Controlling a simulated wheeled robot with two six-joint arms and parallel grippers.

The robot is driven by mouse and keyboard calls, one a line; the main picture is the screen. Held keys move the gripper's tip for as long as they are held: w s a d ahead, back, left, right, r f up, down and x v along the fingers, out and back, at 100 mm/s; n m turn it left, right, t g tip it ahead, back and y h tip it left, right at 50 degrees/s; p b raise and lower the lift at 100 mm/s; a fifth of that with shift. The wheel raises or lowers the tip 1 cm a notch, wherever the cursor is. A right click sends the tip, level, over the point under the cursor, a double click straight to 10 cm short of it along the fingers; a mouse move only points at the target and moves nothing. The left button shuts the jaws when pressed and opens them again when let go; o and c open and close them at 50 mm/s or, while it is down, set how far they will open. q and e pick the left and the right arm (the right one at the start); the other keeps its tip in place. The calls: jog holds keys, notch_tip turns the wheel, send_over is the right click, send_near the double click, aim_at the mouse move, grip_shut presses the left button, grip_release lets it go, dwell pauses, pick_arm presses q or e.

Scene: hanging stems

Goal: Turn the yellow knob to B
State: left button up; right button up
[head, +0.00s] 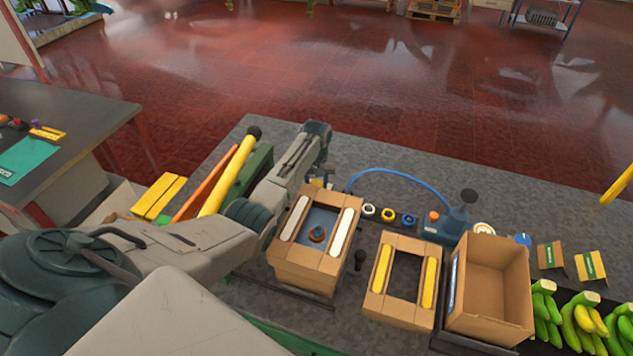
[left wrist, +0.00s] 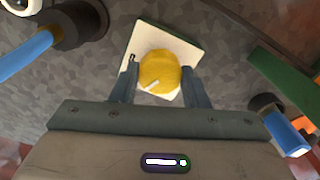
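The yellow knob (left wrist: 160,70) is round, with a short white pointer mark towards the lower left in the left wrist view. It sits on a cream square plate (left wrist: 185,45) that lies tilted in that view. No letters are readable on the plate. The two fingers of my left gripper (left wrist: 160,82) stand on either side of the knob and appear to touch it. In the head view my left arm reaches across from the left and its wrist hides the fingers and most of the knob area. My right gripper is in neither view.
Open cardboard boxes (head: 487,337) stand on the grey table right of my arm. A blue hose (head: 400,178) and several coloured rings (head: 388,214) are behind them. Yellow and orange bars (head: 228,178) lie left of the wrist. Bananas (head: 583,325) are at right.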

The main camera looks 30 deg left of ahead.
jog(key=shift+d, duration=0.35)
pick_arm(q)
jog(key=shift+n, duration=0.3)
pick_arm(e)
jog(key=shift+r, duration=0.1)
pick_arm(q)
jog(key=shift+n, duration=0.7)
jog(key=n, duration=0.6)
jog(key=shift+n, duration=0.7)
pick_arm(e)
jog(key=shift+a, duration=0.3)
pick_arm(q)
jog(key=shift+r, duration=0.1)
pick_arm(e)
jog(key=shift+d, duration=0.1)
pick_arm(q)
jog(key=shift+n, duration=0.3)
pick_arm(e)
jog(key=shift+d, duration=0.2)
pick_arm(q)
jog(key=o, duration=1)
